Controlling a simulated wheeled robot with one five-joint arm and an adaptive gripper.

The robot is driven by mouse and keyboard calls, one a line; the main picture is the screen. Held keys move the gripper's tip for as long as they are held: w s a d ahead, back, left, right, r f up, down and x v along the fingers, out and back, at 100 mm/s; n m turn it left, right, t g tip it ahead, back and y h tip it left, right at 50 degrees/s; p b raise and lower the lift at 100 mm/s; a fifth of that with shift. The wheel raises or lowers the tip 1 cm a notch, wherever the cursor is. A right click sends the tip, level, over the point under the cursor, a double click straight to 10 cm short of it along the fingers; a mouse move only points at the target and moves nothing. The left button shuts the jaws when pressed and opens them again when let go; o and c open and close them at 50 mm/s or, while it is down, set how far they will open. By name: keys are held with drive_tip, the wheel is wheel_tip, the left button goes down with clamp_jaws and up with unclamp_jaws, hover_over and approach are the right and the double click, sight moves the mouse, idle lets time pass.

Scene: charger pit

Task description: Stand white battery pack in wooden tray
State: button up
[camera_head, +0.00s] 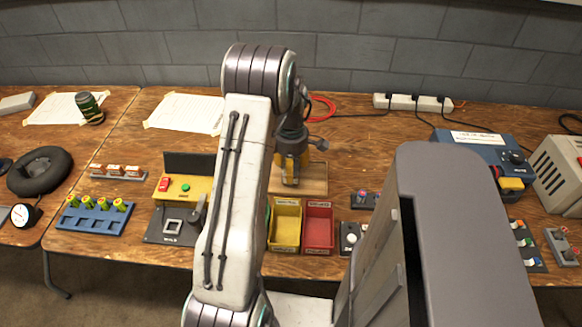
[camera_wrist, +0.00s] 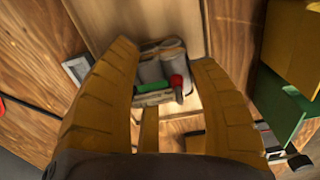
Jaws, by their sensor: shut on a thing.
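My gripper (camera_head: 290,172) is over the wooden tray (camera_head: 316,178) at the back middle of the bench in the head view. In the wrist view, my gripper's yellow fingers (camera_wrist: 168,75) are closed on the white battery pack (camera_wrist: 152,72), which shows pale round cells with a green part and a red part beside them. The pale wooden tray (camera_wrist: 185,15) lies behind the pack in that view. I cannot tell whether the pack touches the tray.
A yellow bin (camera_head: 285,228) and a red bin (camera_head: 318,230) stand in front of the tray. A yellow and black press panel (camera_head: 190,188) is to the left. A white power strip (camera_head: 412,102) lies at the back. A blue charger (camera_head: 478,145) is to the right.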

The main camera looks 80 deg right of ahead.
drive_tip(key=shift+f, duration=0.25)
idle(0.3)
drive_tip(key=o, duration=1.3)
drive_tip(key=shift+r, duration=0.15)
drive_tip(key=shift+r+p, duration=2.25)
drive_tip(key=shift+r, duration=1.1)
